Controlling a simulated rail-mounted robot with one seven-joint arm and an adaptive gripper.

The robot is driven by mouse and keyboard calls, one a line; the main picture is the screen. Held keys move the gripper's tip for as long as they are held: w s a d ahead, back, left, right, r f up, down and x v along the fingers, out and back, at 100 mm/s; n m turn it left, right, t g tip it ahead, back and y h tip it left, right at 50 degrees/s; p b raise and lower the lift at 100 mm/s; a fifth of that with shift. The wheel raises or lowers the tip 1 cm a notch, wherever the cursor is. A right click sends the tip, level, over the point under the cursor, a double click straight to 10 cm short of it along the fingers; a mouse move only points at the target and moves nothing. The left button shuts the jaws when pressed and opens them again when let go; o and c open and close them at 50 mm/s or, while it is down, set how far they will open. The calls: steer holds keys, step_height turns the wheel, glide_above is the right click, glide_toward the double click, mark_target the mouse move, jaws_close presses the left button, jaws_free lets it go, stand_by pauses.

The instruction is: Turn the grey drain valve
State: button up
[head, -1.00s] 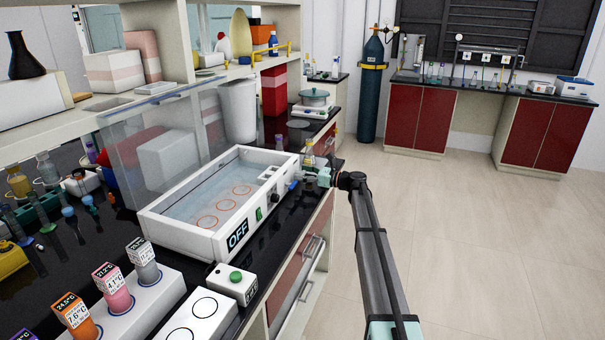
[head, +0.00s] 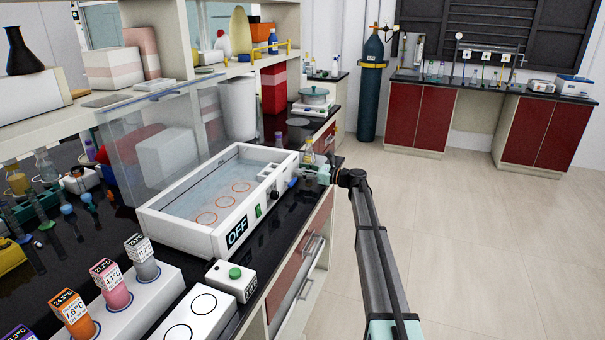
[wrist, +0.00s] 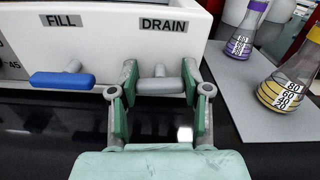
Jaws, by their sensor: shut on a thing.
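The grey drain valve (wrist: 160,85) sticks out of the front of the white water bath, below the DRAIN label (wrist: 164,25) in the wrist view. Its handle lies level between the two green-padded fingers of my gripper (wrist: 158,90). The gripper is shut on it, one finger at each end. The blue fill valve (wrist: 62,80) lies level to the left, under the FILL label (wrist: 62,20). In the head view my gripper (head: 312,173) is at the bath's right end, and the grey valve is too small to make out there.
The white water bath (head: 180,232) shows OFF and stands on the black bench. Flasks with yellow (wrist: 288,88) and purple (wrist: 245,35) bands stand on a grey plate right of my gripper. A white box with a green button (head: 235,273) sits nearer.

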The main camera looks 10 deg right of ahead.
steer(key=n+b, duration=0.4)
steer(key=shift+f, duration=0.2)
steer(key=n+b, duration=0.3)
steer(key=n, duration=0.1)
steer(key=shift+a, duration=0.1)
steer(key=n+b, duration=0.5)
steer(key=shift+s+f, duration=0.1)
steer(key=shift+n+b, duration=1.1)
steer(key=shift+n, duration=0.1)
steer(key=shift+r, duration=0.2)
steer(key=o, duration=1.2)
steer(key=shift+a, duration=0.1)
